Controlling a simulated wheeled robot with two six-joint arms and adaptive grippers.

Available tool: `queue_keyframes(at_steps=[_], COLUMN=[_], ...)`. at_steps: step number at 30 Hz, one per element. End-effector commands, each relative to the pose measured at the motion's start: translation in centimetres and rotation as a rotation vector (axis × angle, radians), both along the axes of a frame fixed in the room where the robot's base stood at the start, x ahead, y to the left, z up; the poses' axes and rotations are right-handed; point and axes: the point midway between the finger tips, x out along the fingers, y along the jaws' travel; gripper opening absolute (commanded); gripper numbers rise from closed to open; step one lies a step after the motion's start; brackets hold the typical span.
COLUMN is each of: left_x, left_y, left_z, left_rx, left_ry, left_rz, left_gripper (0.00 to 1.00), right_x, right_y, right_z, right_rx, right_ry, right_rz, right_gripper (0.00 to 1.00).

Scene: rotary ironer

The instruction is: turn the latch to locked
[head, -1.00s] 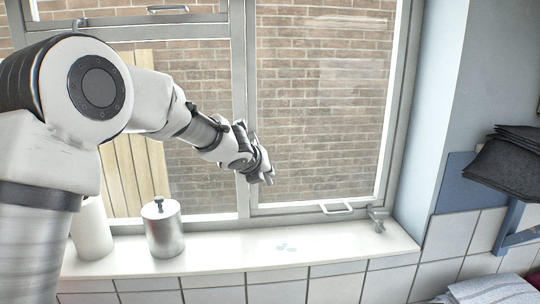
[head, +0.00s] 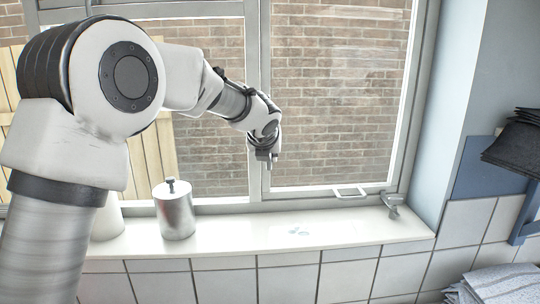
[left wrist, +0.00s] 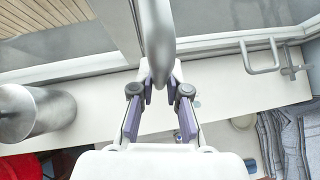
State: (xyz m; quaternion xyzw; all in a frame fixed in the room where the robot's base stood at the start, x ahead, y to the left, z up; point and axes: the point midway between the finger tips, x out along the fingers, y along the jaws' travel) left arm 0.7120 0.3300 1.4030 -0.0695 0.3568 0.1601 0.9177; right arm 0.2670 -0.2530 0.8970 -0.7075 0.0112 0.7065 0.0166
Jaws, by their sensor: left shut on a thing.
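The latch is a smooth grey metal handle (left wrist: 158,38) that comes down from the top of the left wrist view, in front of the window frame. My left gripper (left wrist: 160,88) is shut on its lower end, with a finger on each side. In the head view my left gripper (head: 266,157) points downward at the upright window bar, and it hides most of the latch. How far the latch is turned cannot be told. My right gripper is not in view.
A white sill (head: 255,233) runs below the window. A metal canister (head: 176,212) stands on it at left, beside a white cylinder (head: 107,222). A pale loop handle (head: 350,193) and a small bracket (head: 393,204) sit at the window's lower right. Folded towels (head: 497,285) lie at right.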

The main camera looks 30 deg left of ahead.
Motion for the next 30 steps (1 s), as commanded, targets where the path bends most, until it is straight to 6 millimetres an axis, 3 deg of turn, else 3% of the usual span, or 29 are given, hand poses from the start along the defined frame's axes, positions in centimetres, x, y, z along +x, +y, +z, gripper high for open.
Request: queue_keyframes(at_steps=[4,5,6,7,19,30], left_x=[-0.1,-0.1,-0.1,-0.1,-0.7,-6.7], left_y=[0.0,0.0,0.0,0.0,-0.3,-2.4], left_z=[-0.5,-0.5,-0.5,-0.4,0.6,6.4], left_rx=[-0.001,-0.001,-0.001,-0.001,-0.001,-0.001], left_ry=[0.008,0.008,0.008,0.008,0.003,0.004], left_rz=[0.001,0.001,0.001,0.001,0.000,0.001], left_gripper=[0.00,0.21,0.35,0.40,0.40,0.40], right_x=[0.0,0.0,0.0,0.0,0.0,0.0], right_y=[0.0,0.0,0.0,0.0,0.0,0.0], right_z=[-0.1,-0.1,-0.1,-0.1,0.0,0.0], right_rx=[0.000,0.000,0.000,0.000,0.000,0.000], right_ry=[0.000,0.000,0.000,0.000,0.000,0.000], right_rz=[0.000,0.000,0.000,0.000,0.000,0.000], right_gripper=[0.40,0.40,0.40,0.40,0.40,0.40])
